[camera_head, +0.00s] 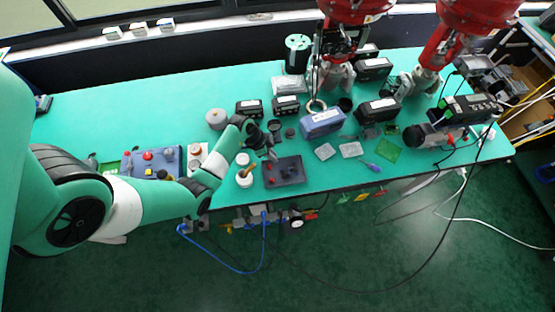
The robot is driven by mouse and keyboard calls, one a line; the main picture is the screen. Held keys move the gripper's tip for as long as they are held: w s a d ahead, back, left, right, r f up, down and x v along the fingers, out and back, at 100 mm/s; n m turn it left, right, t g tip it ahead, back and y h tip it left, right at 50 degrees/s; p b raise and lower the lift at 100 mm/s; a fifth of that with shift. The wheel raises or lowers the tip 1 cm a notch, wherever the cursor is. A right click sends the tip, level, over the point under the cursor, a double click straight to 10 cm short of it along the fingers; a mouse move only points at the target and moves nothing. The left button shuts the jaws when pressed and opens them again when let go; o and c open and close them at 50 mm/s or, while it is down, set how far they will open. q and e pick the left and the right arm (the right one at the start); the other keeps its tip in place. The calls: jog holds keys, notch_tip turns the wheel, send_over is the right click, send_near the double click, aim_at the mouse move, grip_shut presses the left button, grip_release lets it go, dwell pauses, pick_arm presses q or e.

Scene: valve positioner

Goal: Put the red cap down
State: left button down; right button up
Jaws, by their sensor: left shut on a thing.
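My left gripper (270,156) is at the end of the green and white arm that comes in from the left. Its dark fingers are shut and point down over the upper left part of a dark grey tray (292,175). A small red spot at the fingertips appears to be the red cap (271,164), mostly hidden by the fingers. I cannot tell whether the cap touches the tray. Other small red parts lie on the tray. My right gripper is not in view.
A blue-grey box with knobs (152,161) and white round containers (244,179) stand left of the tray. Black modules, a blue case (322,123) and red-topped valve equipment (352,10) crowd the right. The green bench (120,108) is clear at the back left.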

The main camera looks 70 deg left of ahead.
aim_at(277, 166)
pick_arm(q)
notch_tip(277, 166, down, 3)
jog(key=shift+r+b, duration=0.15)
jog(key=shift+b, duration=0.15)
notch_tip(277, 166, down, 4)
jog(key=shift+r+b, duration=0.1)
jog(key=shift+b, duration=0.95)
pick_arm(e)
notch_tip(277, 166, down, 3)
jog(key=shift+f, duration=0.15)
pick_arm(q)
jog(key=c, duration=1.1)
grip_release()
